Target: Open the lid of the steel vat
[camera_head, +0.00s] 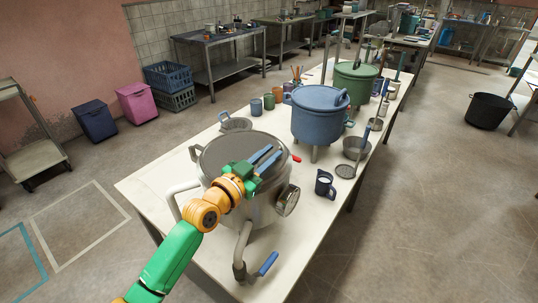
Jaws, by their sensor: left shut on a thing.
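The steel vat (262,212) stands on the near end of the long pale table. Its dark round lid (222,148) lies flat over the top and looks closed. My left gripper (268,158) reaches in over the lid's right part, with its fingers close together. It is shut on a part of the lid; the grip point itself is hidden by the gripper. A small red tip (296,158) shows just right of the fingers at the vat's rim. My right gripper is not in view.
A blue pot (318,122) and a green pot (355,84) stand behind the vat. A dark jug (324,184) and a grey strainer (354,149) are to its right. A pipe with a blue-handled valve (268,264) juts from the vat's front.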

